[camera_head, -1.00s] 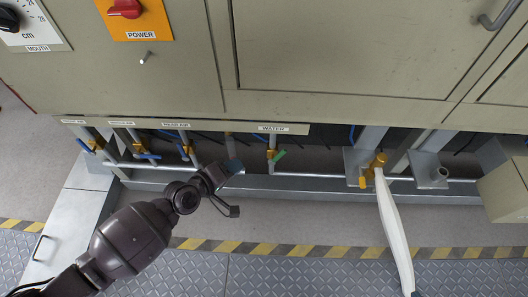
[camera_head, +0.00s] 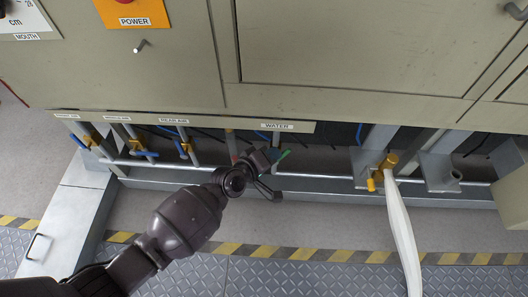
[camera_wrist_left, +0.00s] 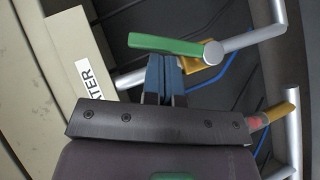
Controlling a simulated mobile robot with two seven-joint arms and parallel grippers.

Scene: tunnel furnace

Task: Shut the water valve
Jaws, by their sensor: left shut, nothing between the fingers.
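My right gripper is not in view.
Several blue-handled valves (camera_head: 147,154) stand to the left under the cabinet. A brass valve (camera_head: 388,162) with a white hose (camera_head: 401,230) stands to the right. A horizontal pipe (camera_head: 320,176) runs low along the row. The cabinet's lower edge overhangs the valves.

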